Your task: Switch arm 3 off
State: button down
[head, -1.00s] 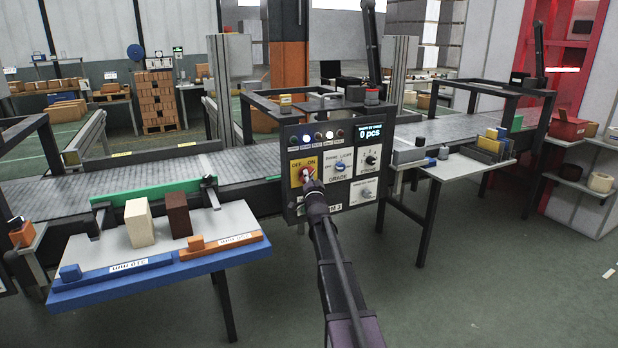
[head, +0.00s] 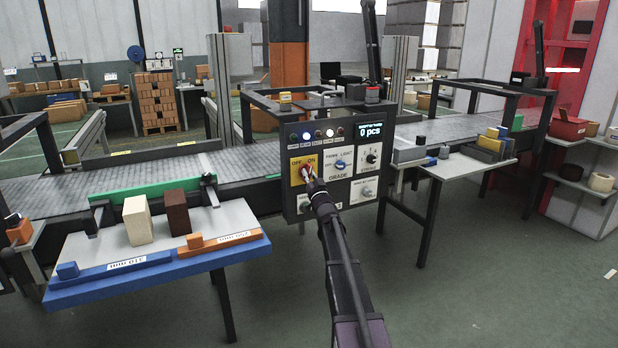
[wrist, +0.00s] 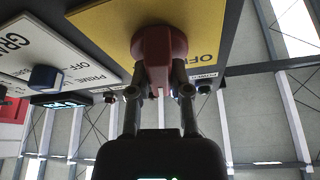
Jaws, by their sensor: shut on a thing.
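The dark control panel (head: 290,205) carries a yellow plate (head: 297,181) marked OFF on the left and ON on the right. A red rotary switch (wrist: 158,45) sits on this plate. My gripper (head: 308,176) reaches it from the front and is shut on its handle. In the wrist view, my two fingers (wrist: 160,78) stand one on each side of the red handle, and the upside-down OFF lettering shows at the right. My gripper hides much of the switch in the head view, so I cannot tell which word it points at. The arm hides part of the panel's bottom label.
The panel also has a blue GRADE knob (head: 340,164), a black knob (head: 371,158), a row of lamps and a display (head: 370,132) reading 0 pcs. A side table with blocks (head: 140,220) is at left; open floor lies at right.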

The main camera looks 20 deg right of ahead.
jog(key=n+y, duration=0.2)
jog(key=n, duration=0.2)
jog(key=n+y, duration=0.3)
jog(key=n, duration=0.2)
jog(key=shift+w+r+n, duration=0.1)
jog(key=shift+w+n, duration=0.05)
jog(key=shift+n, duration=0.15)
jog(key=n+y, duration=0.1)
jog(key=n, duration=0.1)
jog(key=n+g+y+p, duration=0.1)
jog(key=n, duration=0.1)
jog(key=shift+n+g, duration=0.3)
jog(key=shift+n+g+y+p, duration=0.3)
jog(key=shift+n+y+p, duration=0.25)
jog(key=shift+n, duration=0.75)
jog(key=c, duration=0.6)
grip_release()
jog(key=shift+o, duration=0.2)
